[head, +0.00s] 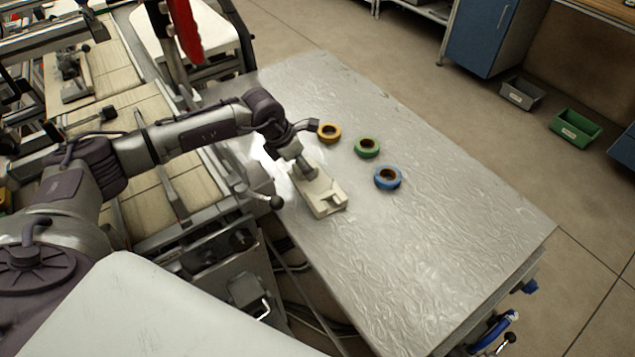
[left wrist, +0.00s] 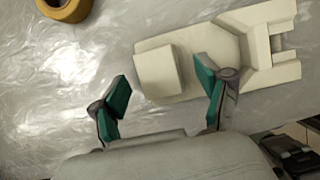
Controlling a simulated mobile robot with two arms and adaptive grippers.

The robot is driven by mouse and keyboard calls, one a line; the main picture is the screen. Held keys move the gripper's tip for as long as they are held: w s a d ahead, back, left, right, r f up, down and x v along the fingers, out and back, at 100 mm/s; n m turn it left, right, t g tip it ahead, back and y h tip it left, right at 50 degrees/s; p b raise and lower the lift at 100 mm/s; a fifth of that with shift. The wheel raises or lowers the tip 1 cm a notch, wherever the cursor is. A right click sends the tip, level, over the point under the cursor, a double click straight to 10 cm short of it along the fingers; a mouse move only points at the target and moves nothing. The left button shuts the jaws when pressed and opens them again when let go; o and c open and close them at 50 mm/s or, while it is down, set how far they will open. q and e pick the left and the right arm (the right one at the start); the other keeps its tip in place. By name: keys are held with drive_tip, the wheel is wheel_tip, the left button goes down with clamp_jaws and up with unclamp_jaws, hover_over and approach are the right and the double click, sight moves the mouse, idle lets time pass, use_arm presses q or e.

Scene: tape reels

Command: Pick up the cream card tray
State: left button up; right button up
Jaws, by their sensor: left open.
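The cream card tray (head: 331,204) lies on the metal table, close to its left edge. It has a raised block at one end and a notched slot at the other, as the left wrist view (left wrist: 212,38) shows. My left gripper (head: 306,172) is over the tray's block end, pointing down. In the left wrist view my left gripper (left wrist: 162,76) is open, its green-padded fingers on either side of the raised block. I cannot tell whether either finger touches it. My right gripper is not in view.
A yellow reel (head: 329,132), a green reel (head: 367,148) and a blue reel (head: 388,178) lie beyond the tray on the table (head: 440,240). The table's right and front parts are clear.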

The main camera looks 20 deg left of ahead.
use_arm(q)
drive_tip(key=shift+w+d+f, duration=0.1)
drive_tip(key=shift+w+f, duration=0.05)
drive_tip(key=shift+f, duration=0.35)
drive_tip(key=shift+c, duration=0.2)
drive_tip(key=c, duration=1.3)
drive_tip(key=shift+o, duration=0.2)
drive_tip(key=shift+r, duration=0.1)
